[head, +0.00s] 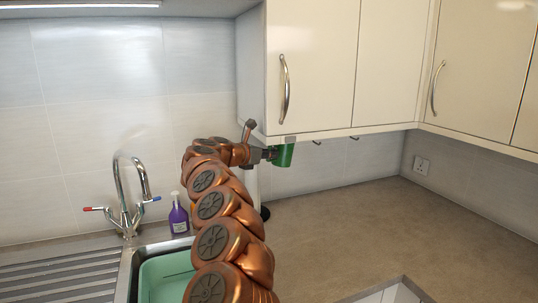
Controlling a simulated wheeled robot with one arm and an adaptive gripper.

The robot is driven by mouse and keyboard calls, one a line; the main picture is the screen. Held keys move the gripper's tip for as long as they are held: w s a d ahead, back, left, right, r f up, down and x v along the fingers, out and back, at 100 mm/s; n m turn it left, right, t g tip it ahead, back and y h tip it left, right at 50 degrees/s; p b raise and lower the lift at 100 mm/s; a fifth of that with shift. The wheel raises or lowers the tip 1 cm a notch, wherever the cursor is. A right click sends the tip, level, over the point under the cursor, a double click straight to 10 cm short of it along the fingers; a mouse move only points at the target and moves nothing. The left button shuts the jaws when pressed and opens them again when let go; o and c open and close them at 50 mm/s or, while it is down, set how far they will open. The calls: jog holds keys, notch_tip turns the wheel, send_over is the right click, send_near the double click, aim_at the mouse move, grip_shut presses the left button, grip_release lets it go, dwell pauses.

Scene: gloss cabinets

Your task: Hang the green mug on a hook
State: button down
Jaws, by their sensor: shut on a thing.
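The green mug (284,155) is just below the bottom edge of the wall cabinet, in the middle of the head view. My gripper (268,154) is shut on the mug from its left side. The mug's handle and the exact grip are too small to make out. Small dark hooks (317,142) hang under the cabinet to the right of the mug; another hook (354,137) is farther right. I see no hook clearly through the mug's handle.
The cream wall cabinet (315,75) hangs right above the mug. The sink (128,275), a chrome tap (128,200) and a purple bottle (179,215) are at the left. The brown worktop (370,225) below the cabinets is mostly clear. A socket (421,165) is on the wall.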

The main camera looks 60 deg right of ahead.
jog(key=c, duration=1.1)
grip_release()
jog(key=shift+s+f, duration=0.1)
jog(key=shift+f, duration=0.05)
jog(key=shift+a, duration=0.1)
jog(key=v, duration=1.1)
jog(key=shift+a, duration=0.35)
jog(key=shift+a, duration=0.1)
